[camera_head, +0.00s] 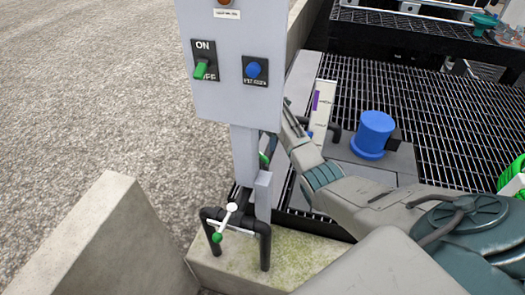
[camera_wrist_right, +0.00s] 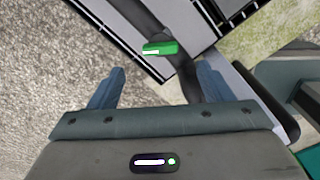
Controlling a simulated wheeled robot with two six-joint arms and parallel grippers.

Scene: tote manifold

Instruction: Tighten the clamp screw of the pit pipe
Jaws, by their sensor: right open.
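A black pipe (camera_head: 265,248) rises in a bent loop beside the post in the head view. A white bar handle (camera_head: 226,222) with a green end (camera_head: 217,238) sits at it; I cannot tell for sure whether this is the clamp screw. My right gripper (camera_wrist_right: 159,69) is open and empty in its wrist view. A green piece with a white stripe (camera_wrist_right: 160,47) lies in front of the gap between its fingers, next to a dark pipe. In the head view my right arm reaches in behind the post, which partly hides the gripper. My left gripper is not in view.
A grey control box (camera_head: 228,100) on a post carries a green ON/OFF switch (camera_head: 202,69) and a blue button (camera_head: 253,70). Concrete walls (camera_head: 105,235) edge the pit. Gravel lies to the left.

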